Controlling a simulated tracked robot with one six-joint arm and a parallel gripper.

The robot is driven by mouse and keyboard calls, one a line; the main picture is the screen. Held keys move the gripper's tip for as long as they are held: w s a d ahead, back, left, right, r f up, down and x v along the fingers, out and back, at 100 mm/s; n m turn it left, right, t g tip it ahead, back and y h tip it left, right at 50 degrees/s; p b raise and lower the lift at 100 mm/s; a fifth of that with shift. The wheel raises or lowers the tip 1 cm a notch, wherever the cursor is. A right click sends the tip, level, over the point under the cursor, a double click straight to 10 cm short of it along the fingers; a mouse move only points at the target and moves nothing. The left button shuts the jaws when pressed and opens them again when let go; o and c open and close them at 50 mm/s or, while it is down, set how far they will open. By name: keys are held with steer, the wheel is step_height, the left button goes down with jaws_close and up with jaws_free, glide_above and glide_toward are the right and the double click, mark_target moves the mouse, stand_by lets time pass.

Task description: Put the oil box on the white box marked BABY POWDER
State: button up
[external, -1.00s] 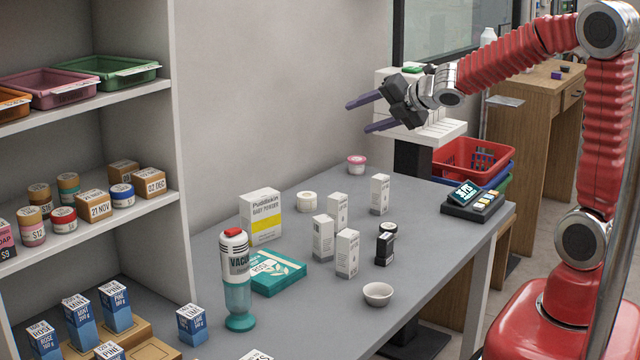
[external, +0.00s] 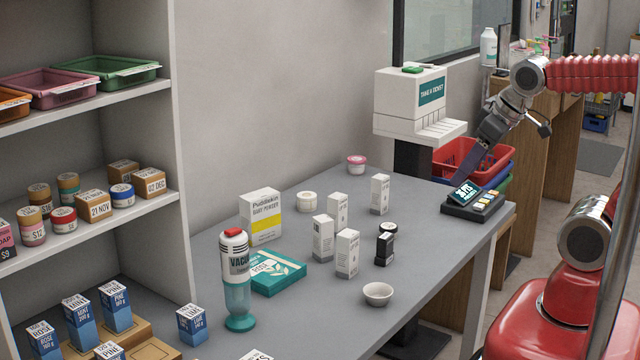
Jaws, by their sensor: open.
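The white BABY POWDER box (external: 260,217), with a yellow band, stands upright at the back of the grey counter. Several small white boxes stand to its right: one at the back right (external: 380,194), one in the middle (external: 337,209), one at the left (external: 323,238) and one at the front (external: 347,253). Their print is too small to read, so I cannot tell which is the oil box. My gripper (external: 468,170) is open and empty, pointing down and left near the red basket and card terminal, right of and apart from all these boxes. Its fingers overlap in the view.
A teal soap box (external: 277,272) lies before the powder box, beside a teal-based vacuum bottle (external: 237,280). A white tub (external: 307,201), small bowl (external: 378,293) and dark bottle (external: 385,248) stand near the small boxes. The terminal (external: 473,200) and ticket dispenser (external: 411,103) are at right.

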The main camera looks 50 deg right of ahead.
steer(key=shift+s+a+f+m, duration=0.2)
steer(key=shift+s+a+m, duration=0.15)
steer(key=shift+s, duration=0.3)
steer(key=shift+o, duration=0.5)
steer(key=w+a+f+m+g+y, duration=0.2)
steer(key=w+f+m+y, duration=0.15)
steer(key=w+m, duration=0.35)
steer(key=w+a+f+m+g+y, duration=0.25)
steer(key=w+m+y, duration=0.3)
steer(key=w, duration=0.45)
steer(key=w+d+f+m+t+y, duration=0.1)
steer(key=w+d+f+m+y, duration=0.1)
steer(key=w+d+f+m, duration=0.1)
steer(key=w+d+f+m+t+y, duration=0.2)
steer(key=w+d+f+m, duration=0.2)
steer(key=w+m, duration=0.3)
steer(key=w+f, duration=0.1)
steer(key=w, duration=0.2)
steer(key=shift+w+f, duration=0.15)
steer(key=shift+f, duration=0.2)
